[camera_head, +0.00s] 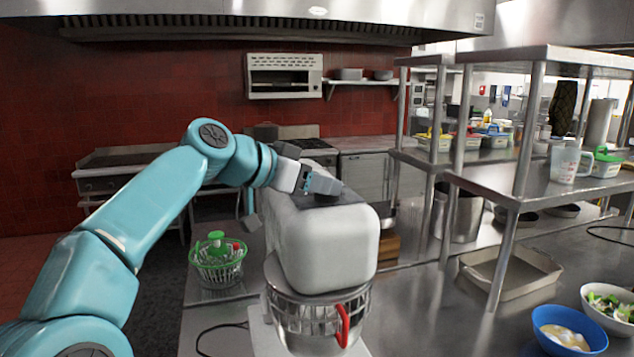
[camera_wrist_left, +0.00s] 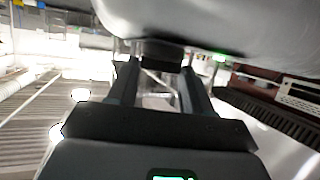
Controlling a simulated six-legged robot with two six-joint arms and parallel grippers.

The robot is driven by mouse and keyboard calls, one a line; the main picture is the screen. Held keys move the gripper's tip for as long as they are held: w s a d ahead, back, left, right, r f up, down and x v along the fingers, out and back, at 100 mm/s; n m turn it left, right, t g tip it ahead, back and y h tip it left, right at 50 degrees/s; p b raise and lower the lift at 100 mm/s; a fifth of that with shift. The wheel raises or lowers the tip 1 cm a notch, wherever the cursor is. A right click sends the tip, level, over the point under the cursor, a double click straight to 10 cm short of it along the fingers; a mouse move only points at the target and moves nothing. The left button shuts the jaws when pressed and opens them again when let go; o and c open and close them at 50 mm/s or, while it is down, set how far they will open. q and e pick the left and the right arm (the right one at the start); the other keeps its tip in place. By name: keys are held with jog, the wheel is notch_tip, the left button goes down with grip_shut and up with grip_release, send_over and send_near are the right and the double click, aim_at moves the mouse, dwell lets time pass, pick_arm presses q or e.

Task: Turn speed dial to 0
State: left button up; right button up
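The white stand mixer (camera_head: 325,246) stands on the counter in the middle of the head view, with a metal bowl and wire guard below its head. A dark knob, which looks like the speed dial (camera_wrist_left: 164,52), sits on the mixer head. My left gripper (camera_head: 322,186) is at the dark top of the mixer, and its fingers partly hide that area. In the left wrist view the fingers (camera_wrist_left: 160,72) are apart, with the dial between or just beyond their tips. I cannot tell whether they touch it. The dial's marking is not readable. My right gripper is not in view.
A green salad spinner basket (camera_head: 217,261) stands left of the mixer. A red handle (camera_head: 343,326) sticks out at the bowl guard. Steel shelves (camera_head: 516,175) stand to the right, with a tray (camera_head: 511,273) under them. A blue bowl (camera_head: 569,331) is at the lower right.

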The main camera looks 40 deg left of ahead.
pick_arm(q)
jog(key=shift+d+f+n+y, duration=0.25)
jog(key=shift+n+y, duration=0.15)
jog(key=shift+y, duration=0.2)
jog(key=shift+d+r+n+y, duration=0.1)
jog(key=shift+n+y, duration=0.3)
jog(key=shift+y, duration=0.1)
jog(key=shift+d+n+y+p, duration=0.15)
jog(key=shift+n+y+p, duration=0.4)
jog(key=shift+n+y, duration=0.4)
jog(key=shift+w+d+n+g+y+p, duration=0.1)
jog(key=shift+n+g+y+p, duration=0.2)
jog(key=shift+n+y, duration=0.65)
jog(key=shift+y, duration=0.3)
jog(key=o, duration=1)
jog(key=shift+o, duration=0.2)
